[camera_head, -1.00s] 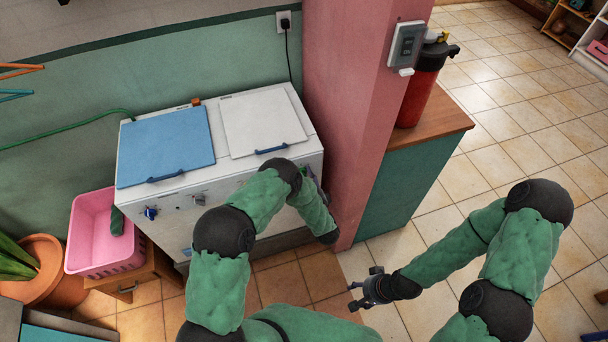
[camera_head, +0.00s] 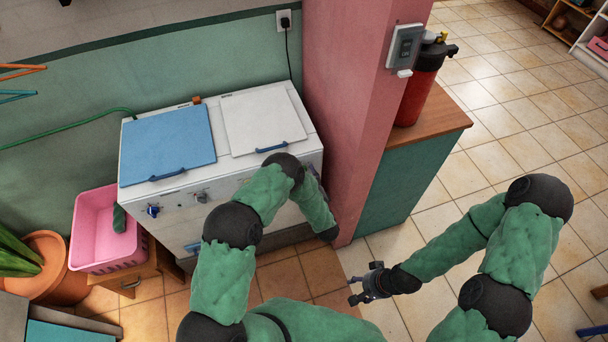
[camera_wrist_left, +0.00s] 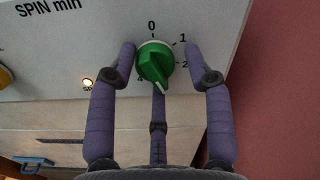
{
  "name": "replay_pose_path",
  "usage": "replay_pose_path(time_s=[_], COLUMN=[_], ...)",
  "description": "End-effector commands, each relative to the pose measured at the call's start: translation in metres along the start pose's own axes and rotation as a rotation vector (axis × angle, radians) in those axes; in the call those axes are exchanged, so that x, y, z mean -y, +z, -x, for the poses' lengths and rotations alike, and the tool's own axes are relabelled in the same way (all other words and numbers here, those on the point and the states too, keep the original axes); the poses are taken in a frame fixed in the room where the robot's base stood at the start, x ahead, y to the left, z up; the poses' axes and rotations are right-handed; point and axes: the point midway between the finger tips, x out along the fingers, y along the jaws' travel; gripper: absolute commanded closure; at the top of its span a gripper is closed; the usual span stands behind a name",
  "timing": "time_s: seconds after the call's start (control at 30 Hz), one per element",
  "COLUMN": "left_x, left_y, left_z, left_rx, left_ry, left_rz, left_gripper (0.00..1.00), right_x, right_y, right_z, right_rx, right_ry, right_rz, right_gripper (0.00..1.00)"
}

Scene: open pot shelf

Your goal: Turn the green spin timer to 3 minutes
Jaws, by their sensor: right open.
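The green spin timer (camera_wrist_left: 154,65) is a round knob with a raised pointer on a white panel in the left wrist view. Marks 0, 1 and 2 show around it, and a 4 partly at its lower left. Its pointer aims down and slightly right, past 2; the 3 mark is not visible. My left gripper (camera_wrist_left: 161,48) is open, with a finger on each side of the knob and a third below it. Gaps show beside the knob; contact with the lower finger is unclear. In the head view my arm hides the timer. My right gripper (camera_head: 352,288) is open and empty above the floor.
The white washing machine (camera_head: 259,178) has a blue lid and a white lid. A pink pillar (camera_head: 345,120) stands close to its right side. A pink basket (camera_head: 85,232) is on a stool at left. A teal cabinet (camera_head: 400,190) stands right of the pillar.

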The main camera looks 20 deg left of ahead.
Motion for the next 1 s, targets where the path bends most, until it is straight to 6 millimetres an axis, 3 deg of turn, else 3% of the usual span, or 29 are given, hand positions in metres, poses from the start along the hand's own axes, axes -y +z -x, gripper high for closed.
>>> replay_pose_path(time_s=[0.47,1.0], left_x=[-0.002,0.001], left_y=[0.000,-0.001], left_z=[0.009,0.103], left_rx=[0.001,0.000], left_ry=[0.005,0.000], left_rz=[-0.003,-0.002], left_gripper=[0.38,0.38], right_x=[0.000,0.000], right_y=[0.000,0.000], right_z=[0.000,0.000], right_rx=[0.000,0.000], right_ry=[0.000,0.000], right_rz=[0.000,0.000], right_gripper=[0.43,0.43])
